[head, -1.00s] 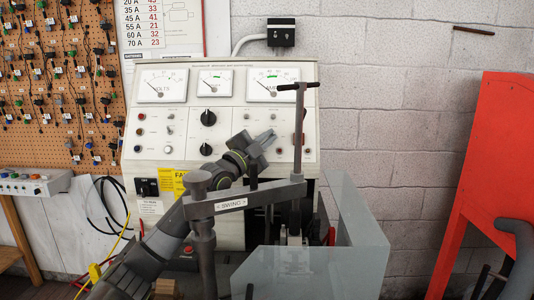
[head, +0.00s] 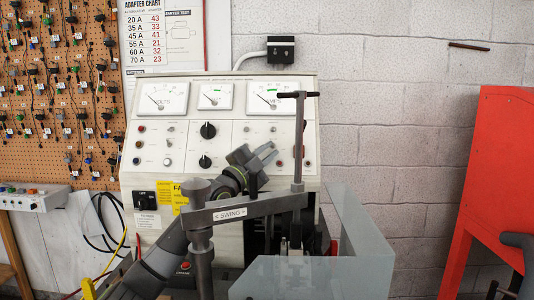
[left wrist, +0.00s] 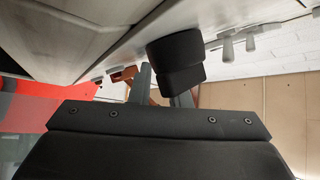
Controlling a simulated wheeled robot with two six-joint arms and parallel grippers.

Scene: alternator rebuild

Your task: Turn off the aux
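The pale test-bench panel (head: 225,140) has three dial meters, two black knobs and several small switches and buttons. I cannot read its small labels, so I cannot tell which control is the aux. My left gripper (head: 270,151) is in front of the panel's right part, below the right meter, with its fingers apart and nothing seen between them. In the left wrist view, the two grey fingers (left wrist: 162,92) stand apart, with a black block-like piece (left wrist: 175,60) close to them. Grey levers (left wrist: 238,46) show beyond it. My right gripper is not in view.
A grey swing arm (head: 245,208) marked SWING and an upright T-handle post (head: 298,140) stand in front of the panel, near my left gripper. A clear shield (head: 355,235) is lower right. A red stand (head: 490,170) is at far right. A black LIFT switch box (head: 145,200) is lower left.

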